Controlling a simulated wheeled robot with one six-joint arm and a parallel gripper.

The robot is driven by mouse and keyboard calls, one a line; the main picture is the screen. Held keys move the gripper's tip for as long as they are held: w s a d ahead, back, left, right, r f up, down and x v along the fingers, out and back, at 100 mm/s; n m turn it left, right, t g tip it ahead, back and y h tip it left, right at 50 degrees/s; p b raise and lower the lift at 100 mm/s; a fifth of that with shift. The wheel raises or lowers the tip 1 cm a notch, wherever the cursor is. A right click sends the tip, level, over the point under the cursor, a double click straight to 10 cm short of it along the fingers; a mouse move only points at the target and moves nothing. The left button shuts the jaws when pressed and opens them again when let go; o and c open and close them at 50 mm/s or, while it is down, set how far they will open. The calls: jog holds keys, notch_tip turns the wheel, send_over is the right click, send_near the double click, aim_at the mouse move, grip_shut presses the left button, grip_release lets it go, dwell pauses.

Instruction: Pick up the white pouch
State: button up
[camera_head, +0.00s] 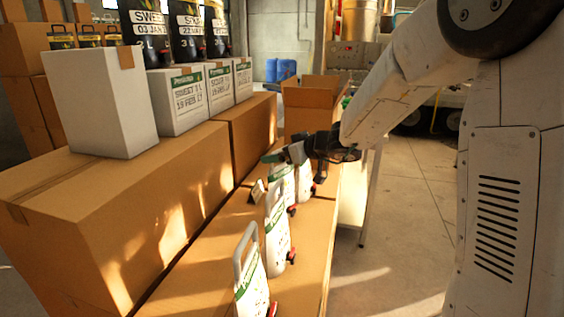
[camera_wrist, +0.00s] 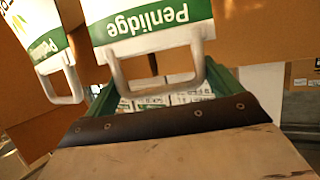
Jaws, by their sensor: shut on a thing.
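Several white pouches with green labels and grey loop handles stand in a row on a long cardboard box. The nearest pouch (camera_head: 251,283) is at the bottom of the head view, with a second pouch (camera_head: 277,238) behind it. My gripper (camera_head: 274,157) is over the far pouches and shut at the handle of one white pouch (camera_head: 286,184); the exact contact is too small to see. In the wrist view a white pouch (camera_wrist: 150,20) with a green "Penlidge" band shows its handle close to my gripper. Another pouch (camera_wrist: 35,30) is to its left.
Large cardboard boxes (camera_head: 130,205) stand left of the row and carry white cartons (camera_head: 98,105) and dark containers (camera_head: 190,30). An open cardboard box (camera_head: 310,97) is beyond my gripper. The floor (camera_head: 405,220) to the right is clear.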

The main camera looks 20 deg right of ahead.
jog(key=shift+r, duration=1.6)
jog(key=s+d, duration=0.3)
jog(key=s, duration=0.4)
jog(key=s+d+r, duration=0.1)
jog(key=s+d, duration=0.2)
jog(key=s, duration=0.4)
jog(key=shift+s+d+r, duration=0.15)
jog(key=shift+s+d, duration=0.1)
jog(key=shift+d, duration=0.05)
